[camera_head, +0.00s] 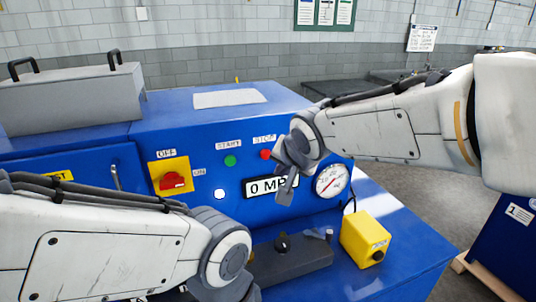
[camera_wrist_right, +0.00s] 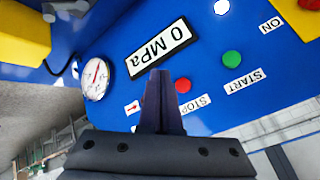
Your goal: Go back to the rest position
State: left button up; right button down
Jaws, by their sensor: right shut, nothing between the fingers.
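My right gripper (camera_head: 287,188) is in front of the blue machine's panel, near the red STOP button (camera_head: 265,154) and the 0 MPa display (camera_head: 262,187). Its fingers are shut with nothing between them. In the right wrist view, the shut fingers (camera_wrist_right: 161,76) point at the panel between the display and the STOP button (camera_wrist_right: 183,85). They look apart from the button. My left arm reaches in from the lower left of the head view. Its gripper is not visible below the wrist.
The blue machine (camera_head: 215,120) carries a yellow switch with a red knob (camera_head: 172,181), a green START button (camera_head: 230,160) and a round gauge (camera_head: 332,181). A yellow box (camera_head: 365,240) stands on the blue ledge, beside a dark block with a knob (camera_head: 290,262). Floor is open at right.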

jog(key=s+d+f+n+g+b, duration=0.1)
jog(key=s+f+n+g, duration=0.1)
jog(key=s+f, duration=0.3)
jog(key=s+d+f+n+g+h+b, duration=0.1)
jog(key=s+f+n+g, duration=0.2)
jog(key=s, duration=1)
jog(key=s+d+f+n+g+b, duration=0.1)
jog(key=s+d+f+n+g, duration=0.1)
jog(key=s+f+n, duration=0.4)
jog(key=s+f+g, duration=0.1)
jog(key=s+f, duration=0.2)
jog(key=s, duration=0.1)
jog(key=shift+h, duration=0.3)
dwell(1.1)
